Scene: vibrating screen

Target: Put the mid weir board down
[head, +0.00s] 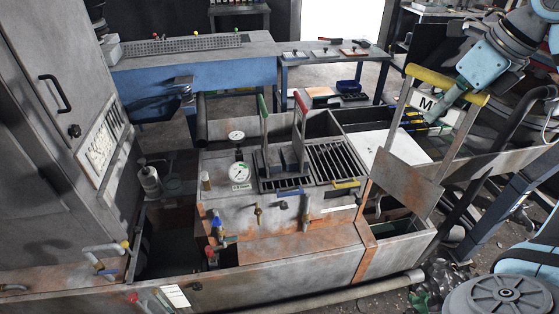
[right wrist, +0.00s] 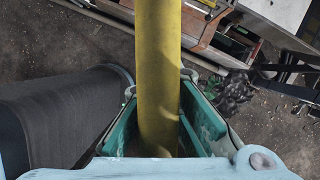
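The mid weir board (head: 404,182) is a rusty plate under a tall metal frame with a yellow top bar (head: 421,73) and a white tag marked M. It stands nearly upright, slightly tilted, at the right end of the tank. I cannot tell whether its lower edge sits in a slot. My right gripper (head: 440,108), teal, is around the yellow bar. In the right wrist view the yellow bar (right wrist: 158,80) runs between the two fingers, which close on it. My left gripper is not in view.
The rusty tank (head: 290,268) fills the centre, with a pressure gauge (head: 239,172), a slotted grate (head: 335,162) and small valves. Frames with a green handle (head: 263,115) and a red handle (head: 301,101) stand left of the board. A blue bench (head: 195,80) stands behind.

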